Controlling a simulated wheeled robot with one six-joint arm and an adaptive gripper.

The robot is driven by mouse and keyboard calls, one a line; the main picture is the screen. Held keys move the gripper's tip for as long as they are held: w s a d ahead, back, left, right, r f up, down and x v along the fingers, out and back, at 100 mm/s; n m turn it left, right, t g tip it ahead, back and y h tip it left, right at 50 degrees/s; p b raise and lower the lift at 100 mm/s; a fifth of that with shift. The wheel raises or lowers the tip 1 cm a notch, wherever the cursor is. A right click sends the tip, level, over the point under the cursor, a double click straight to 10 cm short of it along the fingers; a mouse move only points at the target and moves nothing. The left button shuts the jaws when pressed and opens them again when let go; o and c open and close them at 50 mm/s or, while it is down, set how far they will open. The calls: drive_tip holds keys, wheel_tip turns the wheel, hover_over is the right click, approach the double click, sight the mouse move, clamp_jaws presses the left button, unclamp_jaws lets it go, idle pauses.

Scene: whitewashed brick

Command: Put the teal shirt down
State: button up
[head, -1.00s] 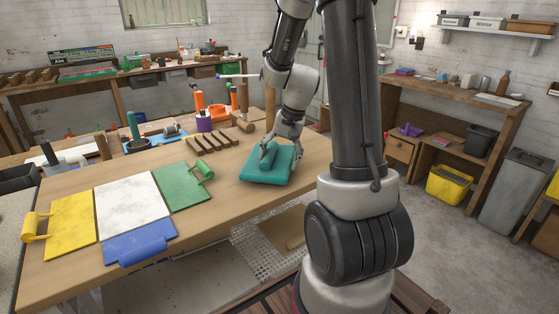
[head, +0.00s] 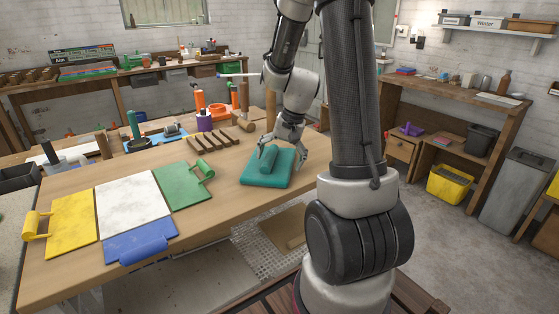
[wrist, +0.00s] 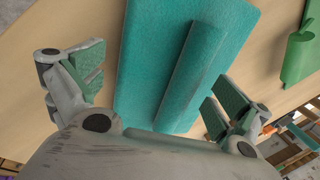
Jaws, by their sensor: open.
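The teal shirt (head: 257,180) lies folded flat on the wooden table, with a rolled ridge along its top. It also shows in the wrist view (wrist: 150,50), where the ridge runs between my fingers. My gripper (head: 283,158) is just above the shirt's far side. In the wrist view my gripper (wrist: 150,95) has its two green-padded fingers spread wide on either side of the ridge, touching neither side of it that I can see. The gripper is open and holds nothing.
Yellow (head: 72,225), white (head: 130,205), green (head: 182,187) and blue (head: 140,240) folded pieces lie at the table's left. A slatted wooden rack (head: 222,138) and several upright tools stand behind. Bare tabletop (head: 215,212) shows left of the shirt.

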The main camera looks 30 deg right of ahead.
drive_tip(key=v, duration=1.2)
drive_tip(key=s+a+r+n+t+h, duration=0.1)
drive_tip(key=s+a+r+n, duration=0.2)
drive_tip(key=s, duration=0.6)
drive_tip(key=s+a+r+n+t+h, duration=0.1)
drive_tip(key=s+a+r+n, duration=0.2)
drive_tip(key=s, duration=0.6)
drive_tip(key=a+n, duration=0.2)
drive_tip(key=shift+s+a+n, duration=0.3)
